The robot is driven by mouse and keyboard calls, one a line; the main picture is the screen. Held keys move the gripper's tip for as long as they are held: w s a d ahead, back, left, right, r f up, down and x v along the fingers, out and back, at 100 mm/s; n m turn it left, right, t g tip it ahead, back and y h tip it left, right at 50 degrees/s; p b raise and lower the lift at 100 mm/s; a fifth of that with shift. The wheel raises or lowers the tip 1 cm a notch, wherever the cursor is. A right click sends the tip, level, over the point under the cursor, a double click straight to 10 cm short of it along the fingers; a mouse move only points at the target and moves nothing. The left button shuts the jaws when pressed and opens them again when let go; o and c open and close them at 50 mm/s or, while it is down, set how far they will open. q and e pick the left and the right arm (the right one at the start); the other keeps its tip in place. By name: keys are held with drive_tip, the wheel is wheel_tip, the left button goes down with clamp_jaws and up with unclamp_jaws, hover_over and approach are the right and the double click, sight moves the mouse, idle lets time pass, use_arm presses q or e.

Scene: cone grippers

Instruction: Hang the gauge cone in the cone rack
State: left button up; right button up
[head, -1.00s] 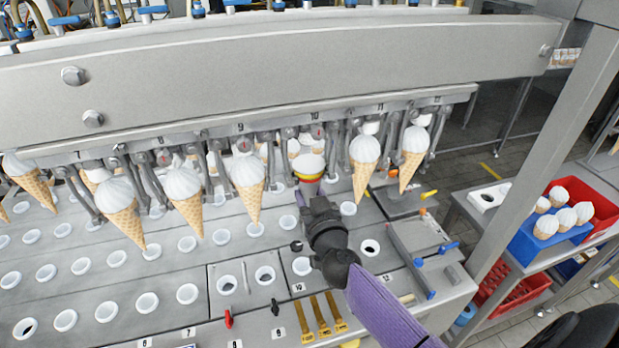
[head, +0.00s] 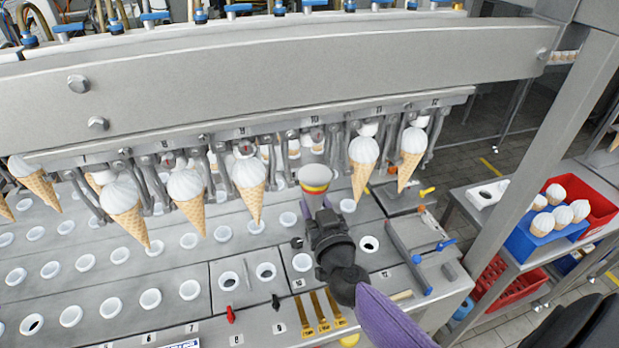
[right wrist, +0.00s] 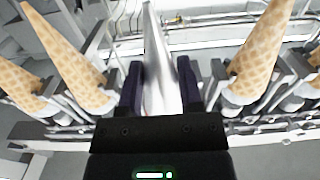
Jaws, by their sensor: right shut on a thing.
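The gauge cone (head: 315,178) has a pale top with yellow and red bands; it is in front of the station marked 10, between hanging wafer cones. My right gripper (head: 318,205) is shut on it, the arm coming from the lower right. In the right wrist view the cone's shiny metal body (right wrist: 158,75) lies between the dark fingers (right wrist: 160,90). Its lower part is hidden by the gripper in the head view. I cannot tell for sure which thing is the cone rack; a white block with a hole (head: 489,195) stands on the side table at right. My left gripper is not in view.
Ice cream cones hang close on both sides, one at left (head: 249,185) and one at right (head: 363,165). The steel beam (head: 270,85) runs above. A steel post (head: 545,150) stands before the side table with a blue bin (head: 540,247) and red bin (head: 592,204).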

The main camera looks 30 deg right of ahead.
drive_tip(key=shift+p+v, duration=0.3)
drive_tip(key=shift+v, duration=2.15)
